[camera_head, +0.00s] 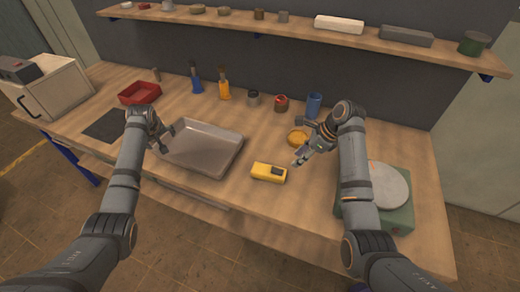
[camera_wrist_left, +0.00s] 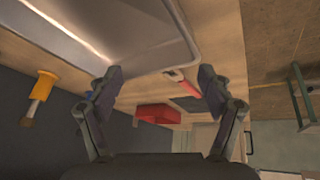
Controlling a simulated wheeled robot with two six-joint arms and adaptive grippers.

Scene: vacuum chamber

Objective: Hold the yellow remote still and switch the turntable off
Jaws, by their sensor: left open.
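The yellow remote (camera_head: 269,172) lies on the bench in front of the middle, with a dark patch at its right end. The turntable (camera_head: 381,190) stands at the right, a green box with a pale round plate, partly hidden by my right arm. My left gripper (camera_head: 167,140) is open and empty at the left edge of the metal tray, well left of the remote; its spread fingers show in the left wrist view (camera_wrist_left: 158,82). My right gripper (camera_head: 299,157) is above the bench, just right of and behind the remote, apart from it. Its finger opening is unclear.
A metal tray (camera_head: 235,152) lies between my left gripper and the remote. A red bin (camera_head: 139,92) and dark mat stand left. A shelf (camera_head: 240,22) runs above. Bench around the remote is clear.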

